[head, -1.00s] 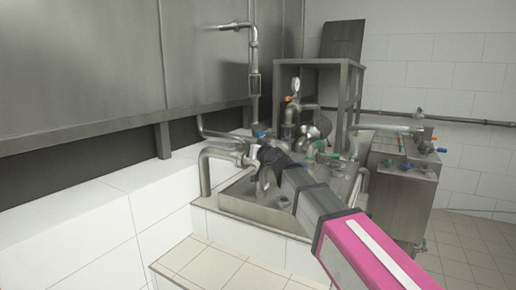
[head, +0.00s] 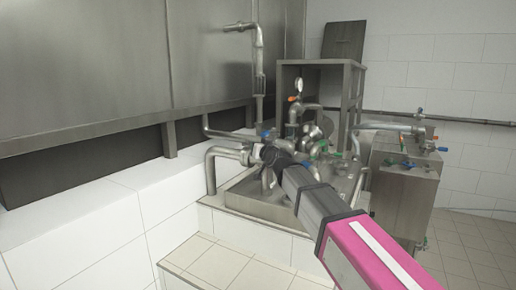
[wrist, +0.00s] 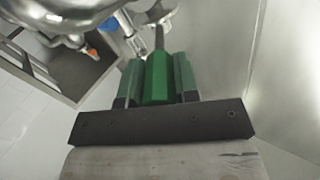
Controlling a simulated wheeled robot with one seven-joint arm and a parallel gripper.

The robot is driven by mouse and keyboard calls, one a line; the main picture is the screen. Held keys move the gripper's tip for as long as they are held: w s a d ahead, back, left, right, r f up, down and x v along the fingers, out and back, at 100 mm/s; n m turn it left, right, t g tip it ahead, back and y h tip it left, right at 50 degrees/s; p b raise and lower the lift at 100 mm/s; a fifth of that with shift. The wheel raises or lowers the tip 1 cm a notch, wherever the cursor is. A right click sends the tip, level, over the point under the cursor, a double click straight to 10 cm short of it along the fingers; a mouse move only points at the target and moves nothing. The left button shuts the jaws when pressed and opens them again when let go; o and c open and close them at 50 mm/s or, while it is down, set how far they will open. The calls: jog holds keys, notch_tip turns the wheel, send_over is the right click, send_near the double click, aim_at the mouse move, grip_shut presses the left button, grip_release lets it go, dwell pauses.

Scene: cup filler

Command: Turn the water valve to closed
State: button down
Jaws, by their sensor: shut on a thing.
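A green valve lever (wrist: 157,78) stands between the two fingers of my gripper (wrist: 158,85) in the wrist view. The fingers are shut on it from both sides. A thin metal stem runs from the lever's far end toward metal pipework. In the head view my gripper (head: 269,160) is at the fittings beside the bent pipe, over the steel basin. There the lever is hidden behind my gripper and wrist. Whether the valve stands open or closed cannot be told.
A bent steel pipe (head: 211,165) is just left of my gripper. A blue-handled valve (head: 264,134) is just behind it. The steel basin (head: 250,207) lies below. A steel frame (head: 318,64) with a gauge stands behind, and a metal cabinet (head: 402,190) is at right.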

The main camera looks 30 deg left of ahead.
jog(key=c, duration=0.9)
grip_release()
jog(key=shift+o, duration=0.2)
jog(key=v, duration=1)
jog(key=shift+s+d, duration=0.25)
jog(key=shift+d, duration=0.1)
